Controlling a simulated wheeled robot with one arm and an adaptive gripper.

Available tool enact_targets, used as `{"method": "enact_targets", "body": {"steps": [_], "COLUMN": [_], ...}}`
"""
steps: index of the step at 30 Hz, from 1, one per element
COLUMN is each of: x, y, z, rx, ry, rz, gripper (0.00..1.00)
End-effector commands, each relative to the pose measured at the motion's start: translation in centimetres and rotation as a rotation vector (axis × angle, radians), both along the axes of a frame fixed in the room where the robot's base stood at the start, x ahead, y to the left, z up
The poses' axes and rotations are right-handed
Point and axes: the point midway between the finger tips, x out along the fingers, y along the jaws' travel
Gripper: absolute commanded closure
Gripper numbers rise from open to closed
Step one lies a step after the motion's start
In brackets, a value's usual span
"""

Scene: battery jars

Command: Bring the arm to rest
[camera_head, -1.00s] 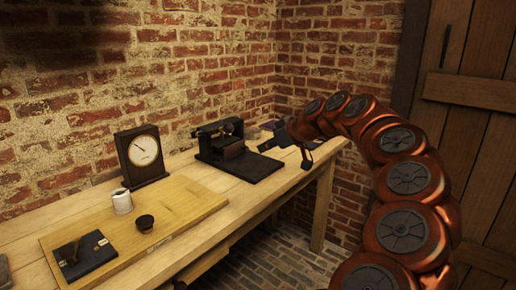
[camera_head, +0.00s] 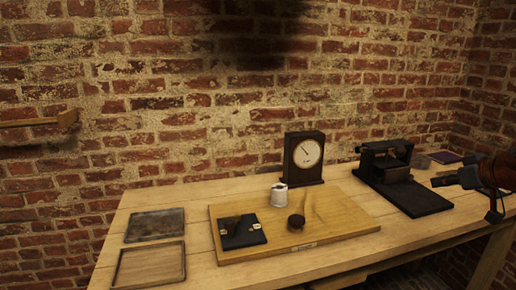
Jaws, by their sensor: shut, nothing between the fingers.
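My gripper (camera_head: 446,181) shows at the right edge of the head view, with part of my copper-coloured arm (camera_head: 500,170) behind it. It is shut and empty. It points left, above the right part of the wooden table (camera_head: 400,238), close to the black base of the apparatus. I cannot tell its exact height over the table. Most of my arm is outside the picture.
A black apparatus (camera_head: 390,165) stands on the table, left of my gripper. A clock-like gauge (camera_head: 304,158), a white jar (camera_head: 279,196), a dark knob (camera_head: 296,222) and a black plate (camera_head: 240,232) are further left. Two shallow trays (camera_head: 150,265) lie at the left end.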

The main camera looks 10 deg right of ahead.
Motion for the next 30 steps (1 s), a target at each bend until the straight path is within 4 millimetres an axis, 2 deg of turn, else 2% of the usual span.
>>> {"method": "enact_targets", "body": {"steps": [2,5,8,9,14,15,18,22,24,27,30], "x": [0.4,1.5,2.6,2.9,2.3,1.7,-0.4,-4.6,-7.3,-11.5,-15.2], "y": [1.2,4.7,10.1,12.7,22.3,24.7,30.0,35.6,37.7,39.6,40.4], "z": [0.1,0.3,0.2,-0.1,-1.9,-2.7,-4.9,-8.7,-10.7,-13.6,-15.9], "rx": [0.003,0.014,0.031,0.037,0.058,0.063,0.067,0.06,0.053,0.037,0.022], "ry": [0.008,0.037,0.09,0.12,0.262,0.305,0.423,0.597,0.689,0.821,0.926], "rz": [0.018,0.068,0.137,0.169,0.266,0.286,0.317,0.324,0.307,0.26,0.203], "gripper": [1.0,1.0,1.0,1.0,1.0,1.0,1.0,1.0,1.0,1.0,1.0]}}
